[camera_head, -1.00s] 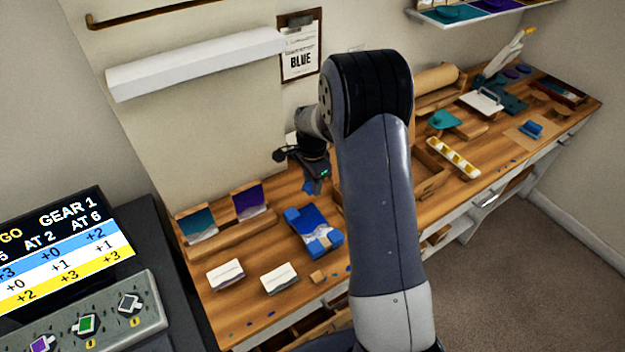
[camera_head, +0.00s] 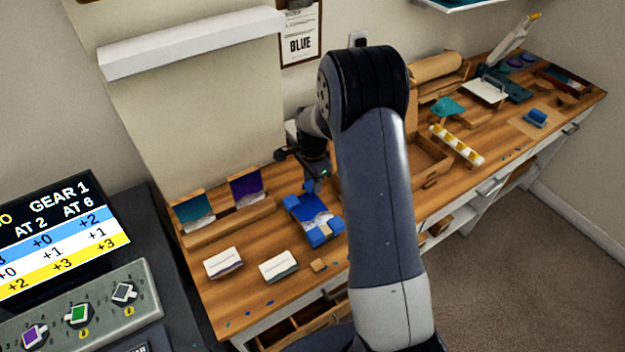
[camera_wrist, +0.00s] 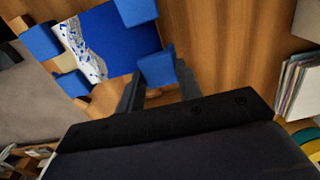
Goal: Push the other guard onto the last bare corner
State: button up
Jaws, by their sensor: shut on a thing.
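The blue panel (camera_head: 312,208) with a white wave pattern lies on the bench; it also shows in the wrist view (camera_wrist: 125,42). Blue guards cover three of its corners: one at the top (camera_wrist: 136,10), one at the left (camera_wrist: 40,42) and one at the lower left (camera_wrist: 72,83) in the wrist view. My gripper (camera_wrist: 157,62) is shut on another blue guard (camera_wrist: 156,70), at the panel's remaining corner. I cannot tell whether this guard is seated on the corner. In the head view my gripper (camera_head: 312,182) is at the panel's far edge.
A small wooden block (camera_head: 318,265) lies nearby. The wall is behind.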

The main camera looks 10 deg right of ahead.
jog(key=shift+f, duration=0.1)
dwell(0.6)
jog(key=shift+f+b, duration=0.45)
jog(key=shift+b, duration=0.15)
jog(key=shift+f+b, duration=0.35)
jog(key=shift+f, duration=0.05)
jog(key=shift+s+a, duration=0.1)
jog(key=shift+s, duration=0.05)
dwell(0.4)
jog(key=o, duration=1)
